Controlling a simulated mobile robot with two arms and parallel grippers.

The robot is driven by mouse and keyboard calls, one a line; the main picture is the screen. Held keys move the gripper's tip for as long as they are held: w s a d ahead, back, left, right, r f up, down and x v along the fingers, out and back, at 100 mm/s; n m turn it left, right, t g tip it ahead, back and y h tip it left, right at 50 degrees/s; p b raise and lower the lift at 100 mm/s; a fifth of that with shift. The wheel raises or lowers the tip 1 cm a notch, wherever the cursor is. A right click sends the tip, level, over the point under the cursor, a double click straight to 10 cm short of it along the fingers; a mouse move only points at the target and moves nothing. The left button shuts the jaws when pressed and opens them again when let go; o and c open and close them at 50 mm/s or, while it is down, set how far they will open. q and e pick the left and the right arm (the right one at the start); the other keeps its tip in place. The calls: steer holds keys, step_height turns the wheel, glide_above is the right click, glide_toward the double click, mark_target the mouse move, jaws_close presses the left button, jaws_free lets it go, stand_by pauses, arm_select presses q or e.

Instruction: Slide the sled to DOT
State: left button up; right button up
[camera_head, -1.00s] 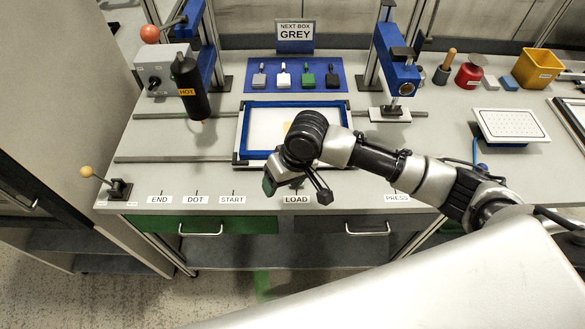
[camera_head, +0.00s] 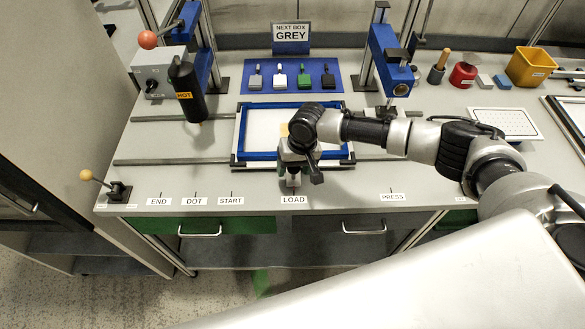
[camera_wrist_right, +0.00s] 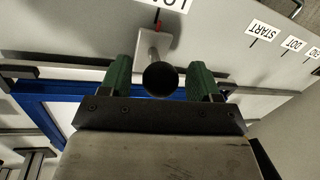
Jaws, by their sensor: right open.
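The sled (camera_head: 243,150) is a blue frame with a white bed on two rails, standing above the LOAD label (camera_head: 293,200). A pale handle plate (camera_head: 293,183) juts from its front edge. In the right wrist view a post with a dark round knob (camera_wrist_right: 160,79) rises from this plate, whose red tip is by the LOAD label. My right gripper (camera_head: 294,168) points down over the handle. Its green fingers are open, one on each side of the knob; I cannot tell whether they touch it. The DOT label (camera_head: 194,201) is to the left. My left gripper is not in view.
START (camera_head: 230,201) and END (camera_head: 158,201) labels flank DOT. The rails (camera_head: 165,155) run clear to the left. A black HOT cylinder (camera_head: 190,92) hangs over the back left. A ball-topped lever (camera_head: 87,175) stands at the front left corner.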

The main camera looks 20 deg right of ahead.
steer(key=shift+a+f, duration=0.2)
steer(key=shift+f, duration=0.75)
steer(key=shift+c, duration=0.3)
jaws_close()
steer(key=shift+a, duration=0.1)
